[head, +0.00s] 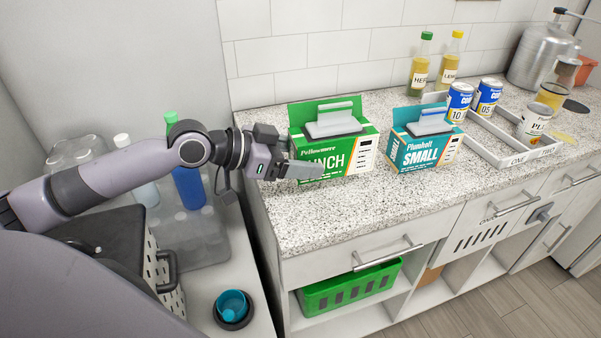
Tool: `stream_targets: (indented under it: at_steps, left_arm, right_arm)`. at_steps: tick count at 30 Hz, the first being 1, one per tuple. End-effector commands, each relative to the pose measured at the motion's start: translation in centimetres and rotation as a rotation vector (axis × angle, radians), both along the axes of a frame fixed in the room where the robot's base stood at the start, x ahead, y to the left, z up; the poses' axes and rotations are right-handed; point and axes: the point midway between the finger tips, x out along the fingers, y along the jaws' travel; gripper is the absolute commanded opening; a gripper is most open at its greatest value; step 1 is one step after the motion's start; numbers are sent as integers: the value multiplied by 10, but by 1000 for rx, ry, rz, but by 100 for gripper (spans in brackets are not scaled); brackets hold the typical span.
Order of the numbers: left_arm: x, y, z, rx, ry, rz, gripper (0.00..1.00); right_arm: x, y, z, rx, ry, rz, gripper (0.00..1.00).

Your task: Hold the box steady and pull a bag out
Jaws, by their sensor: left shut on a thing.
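A green box (364,155) with "Pellowmere" and "…NCH" on its front stands upright near the counter's front edge. Its lid is open at the back, and a grey-white bag (333,122) sticks out of its top. A teal box (428,152) marked "Plumholt SMALL" stands to its right, also open, with a similar bag (430,124) in its top. My left gripper (312,171) reaches in from the left and is shut on the green box at its lower left front, covering part of the lettering. My right gripper is out of view.
The speckled counter (305,220) is clear in front of the boxes. Two bottles (420,65) stand behind. A green basket (350,290) sits on the shelf below.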

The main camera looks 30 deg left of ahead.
Motion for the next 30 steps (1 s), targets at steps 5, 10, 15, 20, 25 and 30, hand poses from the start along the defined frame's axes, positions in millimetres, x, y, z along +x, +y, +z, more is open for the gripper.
stream_targets:
  at_steps: [5,10,15,20,25,30]
  left_arm:
    - [1,0,58,-1,-11,0,39]
    - [0,0,99,-2,-7,0,39]
    - [0,0,127,-3,-5,0,39]
    - [0,0,140,-3,-3,-1,39]
    - [0,0,145,-2,-2,0,39]
    - [0,0,145,-2,-1,0,39]
  right_arm:
    - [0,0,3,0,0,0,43]
    - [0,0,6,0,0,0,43]
    - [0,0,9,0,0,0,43]
    - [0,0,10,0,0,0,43]
    - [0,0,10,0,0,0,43]
    - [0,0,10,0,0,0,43]
